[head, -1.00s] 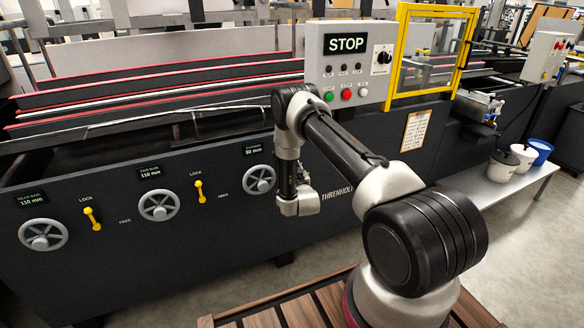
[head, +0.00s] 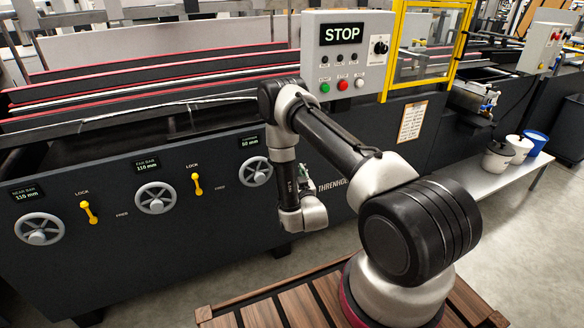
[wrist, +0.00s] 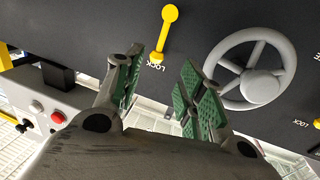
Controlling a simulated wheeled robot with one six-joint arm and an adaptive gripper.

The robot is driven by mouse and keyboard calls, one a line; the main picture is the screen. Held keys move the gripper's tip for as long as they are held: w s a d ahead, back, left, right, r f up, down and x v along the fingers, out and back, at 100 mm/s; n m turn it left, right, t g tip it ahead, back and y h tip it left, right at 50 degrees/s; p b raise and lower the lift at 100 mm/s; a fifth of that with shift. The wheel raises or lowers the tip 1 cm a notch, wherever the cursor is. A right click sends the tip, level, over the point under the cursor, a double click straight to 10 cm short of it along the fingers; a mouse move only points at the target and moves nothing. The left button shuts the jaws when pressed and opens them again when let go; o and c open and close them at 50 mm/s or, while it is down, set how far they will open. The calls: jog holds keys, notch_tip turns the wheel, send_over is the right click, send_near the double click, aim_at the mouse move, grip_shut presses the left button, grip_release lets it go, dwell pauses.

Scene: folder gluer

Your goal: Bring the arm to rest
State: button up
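My arm (head: 335,150) stands over the wooden slatted deck, bent at the elbow with its forearm hanging down in front of the dark machine panel. In the wrist view my gripper (wrist: 160,92) has its two green-padded fingers apart with nothing between them.
The machine panel carries several handwheels (head: 155,198), yellow lock levers (head: 197,184) and small displays. A control box (head: 343,72) reads STOP. A yellow-framed guard (head: 388,62) stands right of it. White and blue buckets (head: 536,142) sit on a low bench at right.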

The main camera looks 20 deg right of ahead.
jog(key=shift+s+a, duration=0.1)
jog(key=shift+s, duration=0.35)
